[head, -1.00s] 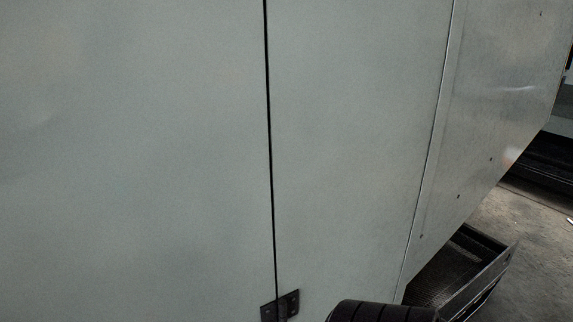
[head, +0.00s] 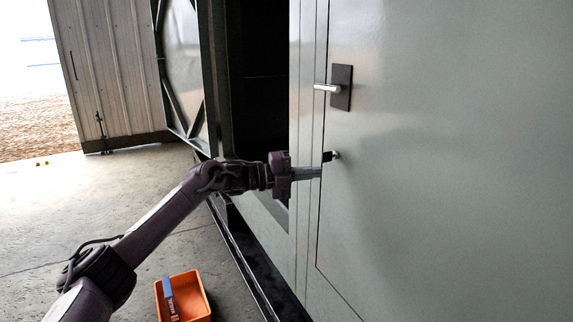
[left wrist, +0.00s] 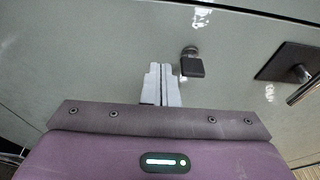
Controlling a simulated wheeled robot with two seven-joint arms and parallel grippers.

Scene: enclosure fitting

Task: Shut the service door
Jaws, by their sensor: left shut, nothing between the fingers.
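The service door (head: 440,190) is a grey-green panel filling the right of the head view. Its left edge shows as a thin dark seam beside the frame; it looks about flush, but I cannot tell whether it is fully shut. A lever handle on a dark plate (head: 341,88) sits near that edge, with a small round fitting with a dark tab, like a key in a lock (head: 331,156), below. My left gripper (head: 319,172) is shut and empty, its tips at the door's edge just beside the tab; contact is unclear. In the left wrist view the fingers (left wrist: 161,72) are beside the tab (left wrist: 191,67).
Left of the door is a dark opening in the enclosure (head: 258,90), with an open braced panel (head: 187,65) beyond. An orange bin (head: 196,295) with a blue item stands on the concrete floor below my left arm.

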